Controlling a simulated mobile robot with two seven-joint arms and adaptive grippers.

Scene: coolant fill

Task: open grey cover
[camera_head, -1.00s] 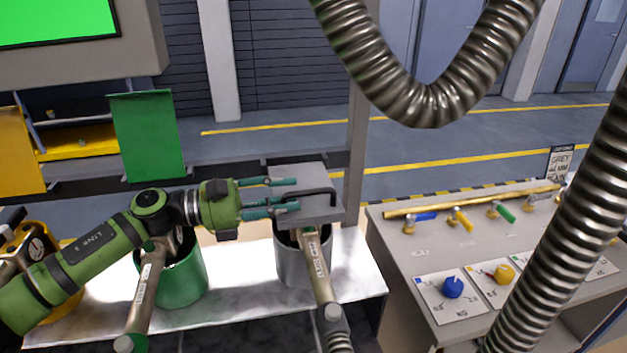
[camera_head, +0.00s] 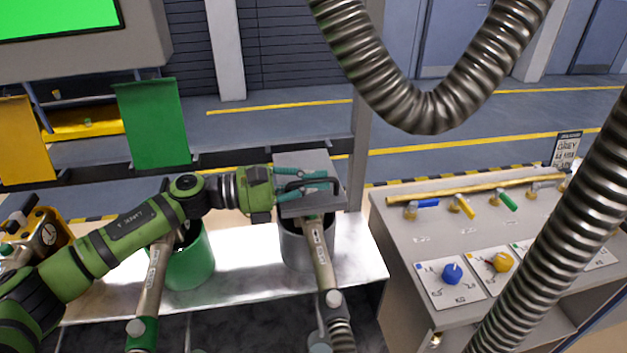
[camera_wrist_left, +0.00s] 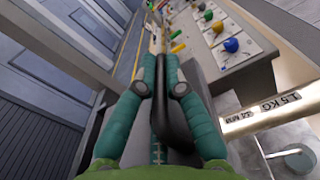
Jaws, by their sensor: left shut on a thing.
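The grey cover (camera_head: 300,163) lies over the top of the grey pot (camera_head: 292,252) in the head view. It has a black bar handle (camera_head: 288,188), which also shows in the left wrist view (camera_wrist_left: 166,118). My left gripper (camera_head: 324,181) comes in from the left with its teal fingers on either side of the handle, shut on it. In the left wrist view my left gripper (camera_wrist_left: 160,62) has the handle running between its fingers. The fingers hide part of the handle. My right gripper is not in view.
A green pot (camera_head: 190,265) stands left, with an upright green cover (camera_head: 153,125) behind it and a yellow cover (camera_head: 22,140) farther left. A labelled pipe (camera_head: 318,255) reaches to the grey pot. A ribbed hose (camera_head: 430,110) hangs above. A control table (camera_head: 455,225) stands right.

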